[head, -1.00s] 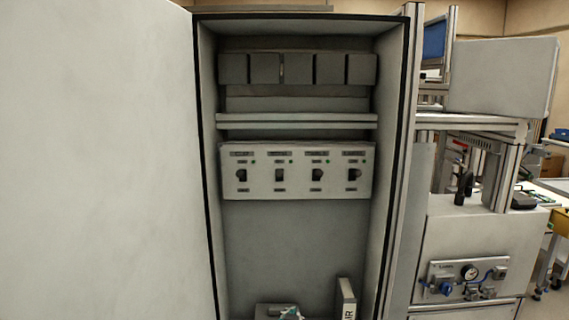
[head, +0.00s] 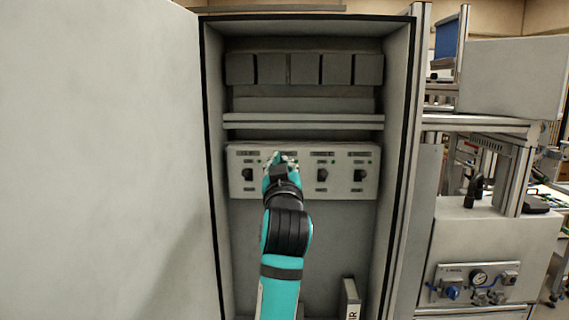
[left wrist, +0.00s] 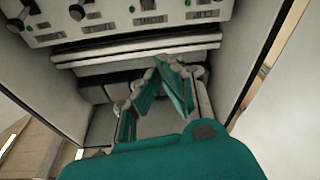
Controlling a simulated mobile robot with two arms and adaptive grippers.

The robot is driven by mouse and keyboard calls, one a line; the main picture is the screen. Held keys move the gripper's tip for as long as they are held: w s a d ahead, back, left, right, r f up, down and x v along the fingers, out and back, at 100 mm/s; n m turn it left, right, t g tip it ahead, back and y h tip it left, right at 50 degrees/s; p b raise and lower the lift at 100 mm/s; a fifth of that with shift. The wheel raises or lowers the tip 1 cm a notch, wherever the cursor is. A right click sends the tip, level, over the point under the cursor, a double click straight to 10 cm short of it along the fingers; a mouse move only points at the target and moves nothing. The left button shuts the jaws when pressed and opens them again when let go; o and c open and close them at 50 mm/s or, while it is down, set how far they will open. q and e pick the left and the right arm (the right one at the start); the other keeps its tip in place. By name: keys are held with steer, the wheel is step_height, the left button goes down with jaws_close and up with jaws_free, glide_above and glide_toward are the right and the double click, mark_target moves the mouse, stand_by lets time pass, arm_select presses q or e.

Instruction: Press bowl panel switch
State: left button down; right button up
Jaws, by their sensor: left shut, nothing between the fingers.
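A pale switch panel (head: 342,191) with a row of dark switches and small green lights is mounted inside the open cabinet. The first switch (head: 247,175), third switch (head: 322,175) and fourth switch (head: 360,175) show in the head view. My left gripper (head: 281,160) is shut and empty in front of the second switch position, which it hides. Whether it touches the panel cannot be told. The left wrist view shows the gripper's teal fingers (left wrist: 161,80) below the panel (left wrist: 110,22) in the picture. My right gripper is not in view.
The cabinet (head: 401,170) has side walls close on both sides. A row of grey boxes (head: 305,69) and a rail (head: 303,121) sit above the panel. A binder (head: 351,298) stands below. A large pale surface (head: 100,160) fills the left.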

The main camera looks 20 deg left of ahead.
arm_select(q)
steer(key=p+x, duration=0.4)
steer(key=x, duration=0.6)
steer(key=shift+s+d+f+p, duration=0.1)
steer(key=shift+d+f+p, duration=0.15)
steer(key=shift+f, duration=0.75)
steer(key=shift+s+d+f+p, duration=0.1)
steer(key=shift+d+f+p, duration=0.15)
steer(key=shift+f, duration=0.75)
